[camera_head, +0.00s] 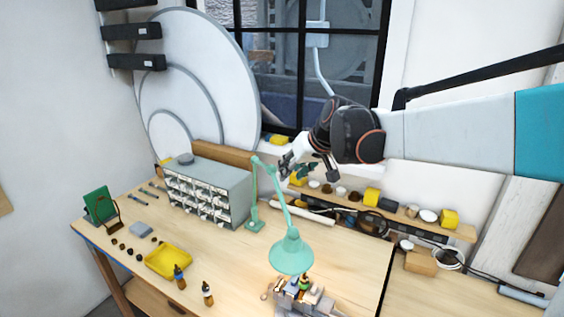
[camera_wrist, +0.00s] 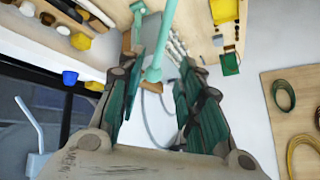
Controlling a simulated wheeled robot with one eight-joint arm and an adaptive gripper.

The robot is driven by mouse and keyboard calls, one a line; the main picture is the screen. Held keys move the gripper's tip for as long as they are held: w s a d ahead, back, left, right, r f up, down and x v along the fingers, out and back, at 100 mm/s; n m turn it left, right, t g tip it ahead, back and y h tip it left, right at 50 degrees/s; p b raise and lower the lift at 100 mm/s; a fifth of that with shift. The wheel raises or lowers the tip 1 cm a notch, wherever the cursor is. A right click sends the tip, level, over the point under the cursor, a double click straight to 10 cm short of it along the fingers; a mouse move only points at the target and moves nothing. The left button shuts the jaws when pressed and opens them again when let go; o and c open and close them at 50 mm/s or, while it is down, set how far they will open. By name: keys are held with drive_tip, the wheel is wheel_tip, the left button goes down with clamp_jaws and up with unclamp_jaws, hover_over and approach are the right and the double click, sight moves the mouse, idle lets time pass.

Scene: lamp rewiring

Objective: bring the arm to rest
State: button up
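My gripper (camera_head: 293,165) is at the end of my raised arm, which reaches in from the right, above the back of the workbench and in front of the window. In the wrist view its two green-padded fingers stand apart, with my gripper (camera_wrist: 158,78) open and holding nothing that I can see. The green desk lamp (camera_head: 291,252) stands on the bench, and its upper arm passes close to the gripper in the head view. The lamp arm (camera_wrist: 154,72) also shows between the fingers in the wrist view. Whether they touch is unclear.
A grey drawer cabinet (camera_head: 207,191) stands at the back left. A yellow tray (camera_head: 168,259), small bottles (camera_head: 208,293) and a green board (camera_head: 99,204) lie forward of it. A shelf (camera_head: 462,229) with small items runs below the window. The middle of the bench is mostly clear.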

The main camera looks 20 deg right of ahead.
drive_tip(key=s+a+f+h+b, duration=0.2)
drive_tip(key=s+f+b, duration=2.5)
drive_tip(key=f, duration=0.7)
drive_tip(key=s, duration=0.2)
drive_tip(key=shift+s+a+m+h, duration=0.35)
drive_tip(key=shift+m+h, duration=0.05)
drive_tip(key=shift+f, duration=0.1)
